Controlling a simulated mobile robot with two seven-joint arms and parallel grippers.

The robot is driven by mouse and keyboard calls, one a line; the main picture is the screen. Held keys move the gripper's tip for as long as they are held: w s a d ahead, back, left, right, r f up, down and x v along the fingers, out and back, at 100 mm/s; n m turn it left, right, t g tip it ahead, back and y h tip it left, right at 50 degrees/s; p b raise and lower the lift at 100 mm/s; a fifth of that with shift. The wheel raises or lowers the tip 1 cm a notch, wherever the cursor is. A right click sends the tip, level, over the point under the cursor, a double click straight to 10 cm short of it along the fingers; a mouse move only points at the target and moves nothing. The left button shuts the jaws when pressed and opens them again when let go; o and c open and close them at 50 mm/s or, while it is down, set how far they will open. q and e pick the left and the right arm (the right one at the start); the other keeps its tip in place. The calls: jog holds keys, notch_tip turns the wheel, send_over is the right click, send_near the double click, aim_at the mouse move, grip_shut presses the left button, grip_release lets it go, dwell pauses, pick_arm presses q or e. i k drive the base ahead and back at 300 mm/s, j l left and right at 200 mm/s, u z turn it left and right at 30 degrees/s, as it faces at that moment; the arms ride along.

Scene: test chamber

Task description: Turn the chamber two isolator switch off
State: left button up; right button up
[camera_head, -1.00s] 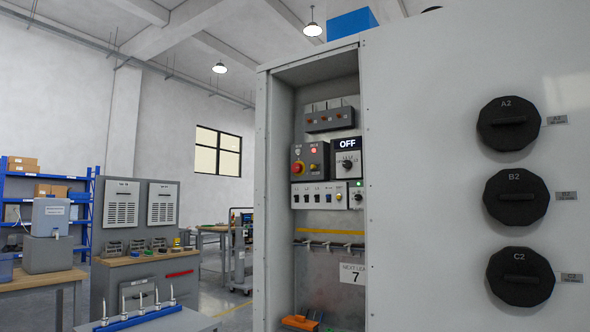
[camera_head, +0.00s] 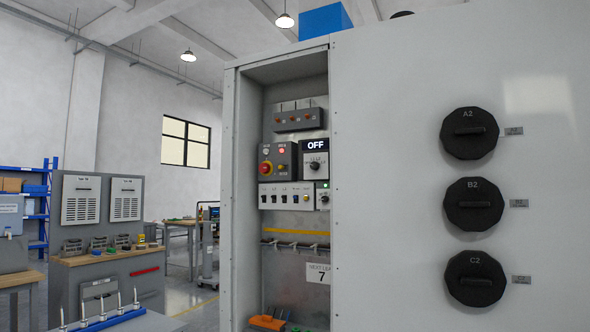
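A tall grey cabinet (camera_head: 385,200) fills the right half of the head view, with an open recess on its left. Inside the recess is a switch panel with an OFF display (camera_head: 315,145) above a black rotary knob (camera_head: 315,164). I cannot read which one is the chamber two isolator. Neither gripper is in view.
Black round knobs A2 (camera_head: 469,133), B2 (camera_head: 473,204) and C2 (camera_head: 475,278) sit on the cabinet's right face. An orange object (camera_head: 267,322) lies low in the recess. A workbench (camera_head: 110,255) and a rack with blue base (camera_head: 115,320) stand at the left.

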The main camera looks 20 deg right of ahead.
aim_at(264, 168)
jog(key=i+j+z, duration=0.15)
jog(key=z, duration=0.25)
jog(key=i+j+z, duration=0.2)
jog(key=z, duration=0.15)
jog(key=i+j+z, duration=0.15)
jog(key=z, duration=0.25)
jog(key=i+j+z, duration=0.1)
jog(key=j+z, duration=0.25)
